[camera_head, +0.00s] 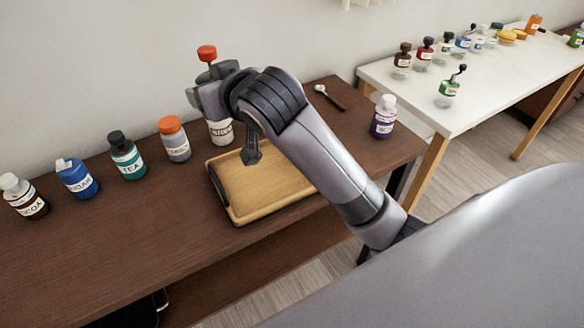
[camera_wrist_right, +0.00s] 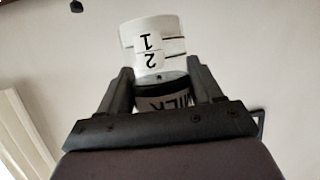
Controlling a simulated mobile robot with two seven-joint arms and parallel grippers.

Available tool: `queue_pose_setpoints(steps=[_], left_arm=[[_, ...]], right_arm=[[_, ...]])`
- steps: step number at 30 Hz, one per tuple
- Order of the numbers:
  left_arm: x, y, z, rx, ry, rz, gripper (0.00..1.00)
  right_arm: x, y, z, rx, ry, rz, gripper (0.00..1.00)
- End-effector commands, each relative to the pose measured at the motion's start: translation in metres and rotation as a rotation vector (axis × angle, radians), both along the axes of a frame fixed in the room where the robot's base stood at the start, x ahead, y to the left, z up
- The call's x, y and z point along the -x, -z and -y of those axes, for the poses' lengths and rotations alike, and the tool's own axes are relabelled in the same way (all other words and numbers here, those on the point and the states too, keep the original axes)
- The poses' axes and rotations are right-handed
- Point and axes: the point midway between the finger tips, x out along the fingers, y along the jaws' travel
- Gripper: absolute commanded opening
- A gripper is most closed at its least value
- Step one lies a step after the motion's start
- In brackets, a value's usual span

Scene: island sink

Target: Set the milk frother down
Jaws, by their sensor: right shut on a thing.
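My right gripper (camera_head: 206,94) is raised above the back of the brown table, near the wall. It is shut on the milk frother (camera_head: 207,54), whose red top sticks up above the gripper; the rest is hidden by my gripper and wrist. My left gripper is not in view.
A wooden tray (camera_head: 243,212) lies under my right arm. Along the wall stand labelled jars, including an orange-capped one (camera_head: 174,140) and a white one (camera_head: 221,132) below my gripper. A spoon (camera_head: 328,96) and a purple jar (camera_head: 384,118) are at right. The brown table's front left (camera_head: 90,255) is clear.

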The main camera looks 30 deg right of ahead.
Motion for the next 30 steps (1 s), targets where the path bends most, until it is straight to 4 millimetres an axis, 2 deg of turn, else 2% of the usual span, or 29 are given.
queue_pose_setpoints(steps=[3,8,11,21,24,30], left_arm=[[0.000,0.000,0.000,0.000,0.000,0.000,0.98],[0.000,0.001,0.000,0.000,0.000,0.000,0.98],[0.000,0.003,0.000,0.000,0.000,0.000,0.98],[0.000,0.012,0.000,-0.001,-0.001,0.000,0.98],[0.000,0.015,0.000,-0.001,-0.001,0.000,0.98],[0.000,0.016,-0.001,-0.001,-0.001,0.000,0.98]], right_arm=[[-0.002,0.001,0.010,-0.001,0.030,-0.003,0.31],[-0.003,0.008,0.017,0.002,0.046,-0.010,0.31],[-0.002,0.027,0.018,0.004,0.049,-0.014,0.31],[-0.002,0.117,0.017,0.004,0.046,-0.013,0.31],[-0.002,0.139,0.017,0.003,0.047,-0.011,0.31],[-0.003,0.159,0.017,0.003,0.047,-0.008,0.31]])
